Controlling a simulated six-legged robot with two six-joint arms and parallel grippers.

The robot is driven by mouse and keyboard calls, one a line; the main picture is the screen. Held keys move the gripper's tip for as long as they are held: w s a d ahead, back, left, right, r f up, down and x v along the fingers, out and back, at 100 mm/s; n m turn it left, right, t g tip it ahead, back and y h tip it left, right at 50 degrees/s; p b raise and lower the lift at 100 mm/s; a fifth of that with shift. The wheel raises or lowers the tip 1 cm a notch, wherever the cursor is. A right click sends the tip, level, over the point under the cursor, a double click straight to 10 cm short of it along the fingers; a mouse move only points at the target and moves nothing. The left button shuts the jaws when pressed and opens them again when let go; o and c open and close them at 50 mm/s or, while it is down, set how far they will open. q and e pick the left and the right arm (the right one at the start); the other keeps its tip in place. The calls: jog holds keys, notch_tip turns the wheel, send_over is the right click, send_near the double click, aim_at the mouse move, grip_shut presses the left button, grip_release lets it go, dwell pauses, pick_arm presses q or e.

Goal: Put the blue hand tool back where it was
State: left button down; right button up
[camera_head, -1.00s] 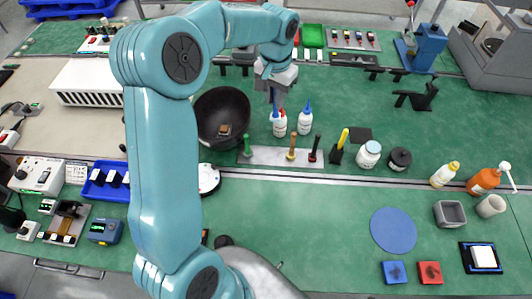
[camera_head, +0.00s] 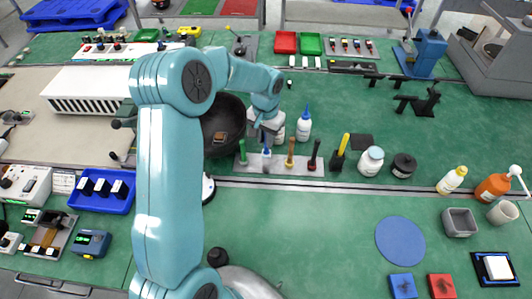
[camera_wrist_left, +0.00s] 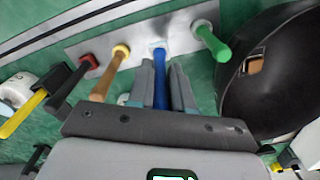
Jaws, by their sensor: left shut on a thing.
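My left gripper (camera_head: 265,130) is over the tool rack and shut on the blue hand tool (camera_head: 266,152). In the left wrist view the blue handle (camera_wrist_left: 160,85) stands between the two fingers (camera_wrist_left: 161,92). Its far end meets a pale spot on the rack plate (camera_wrist_left: 135,42); I cannot tell how deep it sits. The tool is in line between the green-handled tool (camera_head: 242,152) and the tan-handled tool (camera_head: 290,152) on the pale rack (camera_head: 304,170). My right gripper is not in view.
A black bowl (camera_head: 222,125) stands close left of the gripper. A yellow-handled brush (camera_head: 341,156) and a white jar (camera_head: 371,160) stand to the right.

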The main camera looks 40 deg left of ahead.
aim_at(266, 151)
pick_arm(q)
notch_tip(266, 151, down, 5)
jog(key=b, duration=0.3)
jog(key=shift+r, duration=0.15)
jog(key=shift+w+r, duration=0.1)
jog(key=shift+f, duration=0.25)
jog(key=c, duration=1)
grip_release()
jog(key=shift+c, duration=0.2)
jog(key=shift+r, duration=0.1)
